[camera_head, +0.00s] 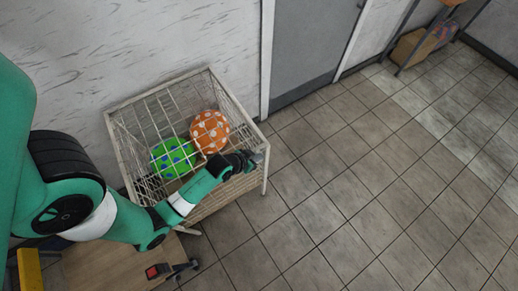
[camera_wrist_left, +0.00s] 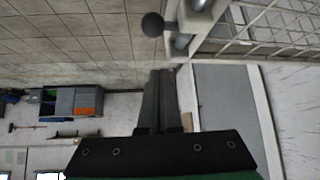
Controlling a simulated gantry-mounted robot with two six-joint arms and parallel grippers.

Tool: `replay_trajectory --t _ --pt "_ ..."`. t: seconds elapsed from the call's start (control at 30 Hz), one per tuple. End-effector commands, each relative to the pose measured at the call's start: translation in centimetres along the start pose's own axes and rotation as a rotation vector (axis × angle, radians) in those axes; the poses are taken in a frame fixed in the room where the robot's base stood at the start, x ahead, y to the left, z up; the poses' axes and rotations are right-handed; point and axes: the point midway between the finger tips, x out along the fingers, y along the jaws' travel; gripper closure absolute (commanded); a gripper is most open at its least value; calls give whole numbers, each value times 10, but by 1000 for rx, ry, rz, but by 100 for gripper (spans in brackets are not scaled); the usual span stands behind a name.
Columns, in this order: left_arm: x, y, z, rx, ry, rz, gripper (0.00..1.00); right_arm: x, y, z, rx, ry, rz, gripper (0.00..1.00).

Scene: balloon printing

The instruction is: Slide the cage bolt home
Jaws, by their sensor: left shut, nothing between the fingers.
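The white wire cage (camera_head: 115,130) stands against the wall and holds an orange balloon with white dots (camera_head: 210,131) and a green balloon with dark dots (camera_head: 173,158). My left gripper (camera_head: 258,157) is at the cage's front right corner, shut and empty. In the left wrist view its fingers (camera_wrist_left: 163,75) point up toward the bolt, whose dark round knob (camera_wrist_left: 152,24) is just beyond the fingertips, a little to the left. The metal bolt rod (camera_wrist_left: 182,40) shows beside the cage's corner. I cannot tell whether the fingers touch the knob. My right gripper is not in view.
A grey door (camera_head: 310,50) is right of the cage. A wooden surface (camera_head: 105,262) with a small red-topped device (camera_head: 158,270) is at lower left. A rack with a cardboard box (camera_head: 408,45) stands at the far right. The tiled floor between is clear.

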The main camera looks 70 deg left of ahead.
Motion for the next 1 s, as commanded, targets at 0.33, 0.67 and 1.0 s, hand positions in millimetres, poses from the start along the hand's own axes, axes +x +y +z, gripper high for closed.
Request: replay_trajectory --t 0.33,0.67,1.0 --pt "-63 0 0 -1 1 -1 100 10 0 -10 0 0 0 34" --pt "-67 0 0 0 1 0 100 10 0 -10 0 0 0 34" --pt "-67 0 -1 0 1 0 100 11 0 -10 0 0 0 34"
